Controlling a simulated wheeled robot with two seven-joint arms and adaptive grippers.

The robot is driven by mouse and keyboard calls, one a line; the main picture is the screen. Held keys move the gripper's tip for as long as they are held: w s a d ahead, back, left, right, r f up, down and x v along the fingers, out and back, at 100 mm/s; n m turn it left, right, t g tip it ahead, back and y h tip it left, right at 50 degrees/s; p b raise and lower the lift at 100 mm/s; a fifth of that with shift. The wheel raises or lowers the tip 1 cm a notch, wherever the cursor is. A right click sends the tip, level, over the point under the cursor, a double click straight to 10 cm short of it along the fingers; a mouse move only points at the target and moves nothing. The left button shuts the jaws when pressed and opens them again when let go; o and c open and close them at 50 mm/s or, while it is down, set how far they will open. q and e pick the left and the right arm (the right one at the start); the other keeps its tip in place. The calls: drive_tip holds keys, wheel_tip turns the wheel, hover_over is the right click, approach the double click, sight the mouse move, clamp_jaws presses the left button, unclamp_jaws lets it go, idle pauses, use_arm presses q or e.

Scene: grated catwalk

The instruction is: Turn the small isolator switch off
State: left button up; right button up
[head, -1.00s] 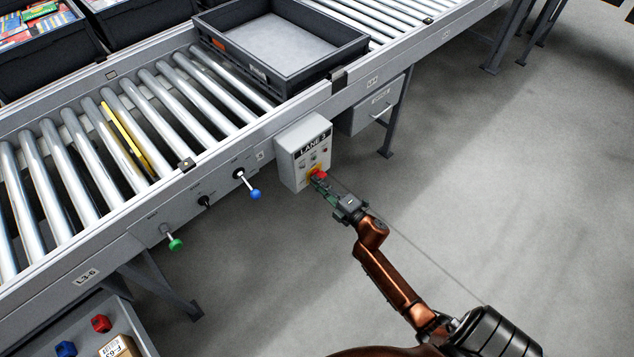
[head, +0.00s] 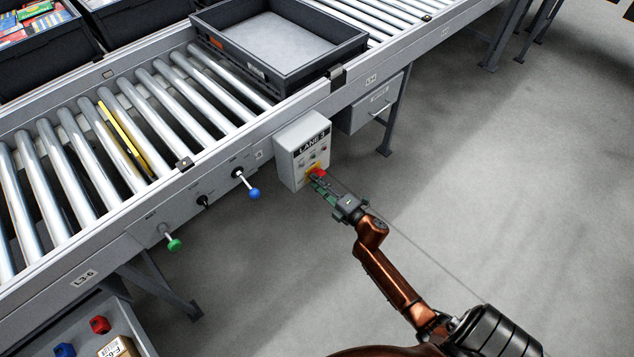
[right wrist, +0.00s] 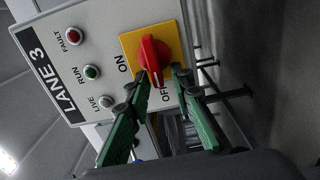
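The small isolator switch is a red rotary handle (right wrist: 152,58) on a yellow plate (right wrist: 131,43), on the grey LANE 3 box. It also shows in the head view (head: 319,173). ON is printed at the plate's left side and OFF below it in the right wrist view. The handle's long end points down towards OFF. My right gripper (right wrist: 164,76) has its green fingers apart, one each side of the handle's end, with a gap visible at the right finger. In the head view, my right gripper (head: 322,183) is at the switch. My left gripper is not in view.
The grey box (head: 287,160) also has FAULT (right wrist: 73,36), RUN (right wrist: 92,72) and LIVE (right wrist: 106,102) lamps. Blue (head: 254,194) and green (head: 174,244) knobs stick out of the conveyor side on the left. A black tray (head: 352,52) sits on the rollers above. Floor to the right is clear.

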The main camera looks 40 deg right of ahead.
drive_tip(key=shift+o, duration=0.3)
drive_tip(key=shift+s, duration=0.1)
drive_tip(key=s+d, duration=0.1)
drive_tip(key=s, duration=1)
drive_tip(key=shift+s, duration=0.4)
